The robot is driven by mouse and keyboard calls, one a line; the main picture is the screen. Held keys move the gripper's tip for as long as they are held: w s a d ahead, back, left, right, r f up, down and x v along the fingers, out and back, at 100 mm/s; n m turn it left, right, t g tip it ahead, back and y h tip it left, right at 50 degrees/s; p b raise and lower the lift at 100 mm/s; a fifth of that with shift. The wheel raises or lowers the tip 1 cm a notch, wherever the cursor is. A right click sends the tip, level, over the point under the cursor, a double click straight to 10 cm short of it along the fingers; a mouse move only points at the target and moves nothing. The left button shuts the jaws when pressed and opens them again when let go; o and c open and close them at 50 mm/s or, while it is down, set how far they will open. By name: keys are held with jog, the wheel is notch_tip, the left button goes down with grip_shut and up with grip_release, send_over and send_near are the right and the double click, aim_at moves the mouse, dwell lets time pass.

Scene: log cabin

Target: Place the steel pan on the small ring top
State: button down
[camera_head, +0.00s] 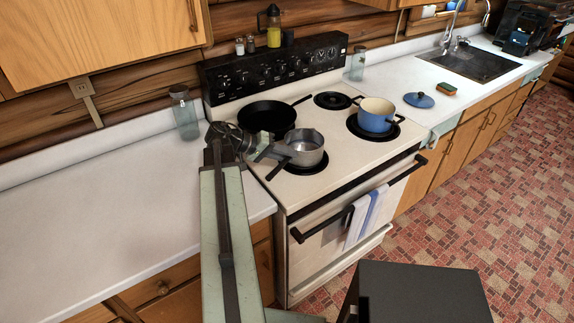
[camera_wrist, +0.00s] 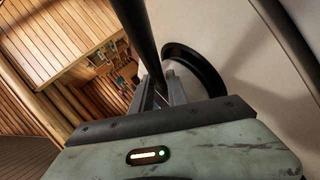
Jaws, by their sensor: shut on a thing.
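The steel pan (camera_head: 308,154) is a small grey saucepan over the front left ring (camera_head: 318,168) of the stove. I cannot tell whether its base touches that ring or is a little above it. My gripper (camera_head: 268,152) is at the pan's left side, shut on its dark handle (camera_head: 279,169). In the wrist view the dark handle (camera_wrist: 138,35) runs into my jaws (camera_wrist: 162,92), and part of a black ring (camera_wrist: 205,68) shows beside them. The small ring top (camera_head: 332,100) at the back right of the stove is bare.
A black skillet (camera_head: 266,117) stands on the back left, its handle pointing towards the small ring. A blue pot (camera_head: 376,119) stands on the front right ring. A glass jar (camera_head: 184,115) is on the left counter. A blue lid (camera_head: 419,100) and sponge (camera_head: 446,89) lie right of the stove.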

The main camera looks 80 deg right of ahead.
jog(key=c, duration=1.3)
grip_release()
jog(key=shift+f, duration=0.1)
jog(key=shift+w+r+p, duration=0.15)
jog(key=shift+r+p, duration=0.1)
jog(key=shift+p, duration=0.2)
jog(key=p+v, duration=0.5)
jog(key=v, duration=0.6)
jog(key=shift+w+a, duration=0.2)
jog(key=shift+w, duration=0.05)
